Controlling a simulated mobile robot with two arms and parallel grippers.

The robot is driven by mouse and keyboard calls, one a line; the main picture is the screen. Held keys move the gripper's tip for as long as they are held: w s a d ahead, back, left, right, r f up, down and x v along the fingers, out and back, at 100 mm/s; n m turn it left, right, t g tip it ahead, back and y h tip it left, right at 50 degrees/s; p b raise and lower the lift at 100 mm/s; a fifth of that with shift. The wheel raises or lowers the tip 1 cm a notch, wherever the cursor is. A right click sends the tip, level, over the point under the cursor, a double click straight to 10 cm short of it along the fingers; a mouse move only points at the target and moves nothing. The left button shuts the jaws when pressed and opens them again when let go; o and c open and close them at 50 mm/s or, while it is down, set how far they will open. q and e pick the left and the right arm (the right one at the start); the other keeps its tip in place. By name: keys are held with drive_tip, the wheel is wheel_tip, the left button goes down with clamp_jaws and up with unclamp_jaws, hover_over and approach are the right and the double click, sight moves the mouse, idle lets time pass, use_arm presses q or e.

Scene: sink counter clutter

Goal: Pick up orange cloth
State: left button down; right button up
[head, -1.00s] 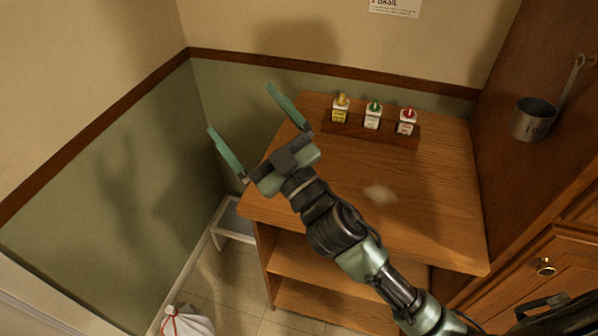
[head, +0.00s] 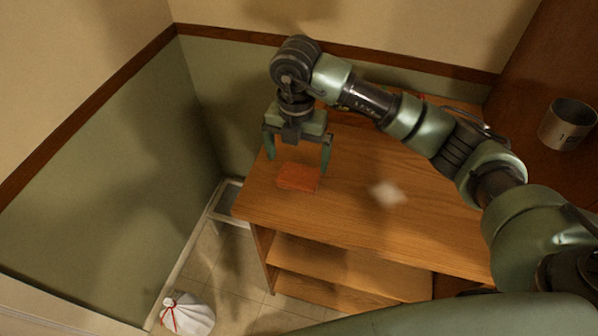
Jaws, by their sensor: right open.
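The orange cloth (head: 298,178) lies flat and folded on the wooden counter top, near its left edge. My right gripper (head: 298,166) points down just above and behind the cloth. Its two green fingers are spread, one to the left and one to the right of the cloth's far part. Nothing is seen between them, and I cannot tell whether the fingertips touch the counter. My left gripper is not in view.
The wooden counter (head: 365,220) is clear in front, apart from a pale patch (head: 387,193). A metal measuring cup (head: 567,124) hangs at right. A white bag (head: 187,314) with a red tie is on the floor. My right arm covers the back of the counter.

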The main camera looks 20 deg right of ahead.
drive_tip(key=shift+s+f+p, duration=0.1)
drive_tip(key=shift+f+p, duration=0.35)
drive_tip(key=shift+f, duration=0.45)
drive_tip(key=f, duration=0.1)
drive_tip(key=f+p, duration=0.1)
drive_tip(key=f, duration=0.1)
drive_tip(key=shift+w+d+f+p, duration=0.25)
drive_tip(key=shift+d+f+p, duration=0.05)
drive_tip(key=shift+f+p, duration=0.1)
drive_tip(key=shift+f, duration=0.5)
drive_tip(key=c, duration=1.1)
drive_tip(key=shift+r, duration=0.15)
drive_tip(key=shift+r+b, duration=0.3)
drive_tip(key=shift+r, duration=0.35)
wheel_tip(320, 180, up, 11)
drive_tip(key=b, duration=0.3)
wheel_tip(320, 180, up, 8)
drive_tip(key=f, duration=0.1)
hover_over(299, 174)
drive_tip(key=shift+r, duration=0.25)
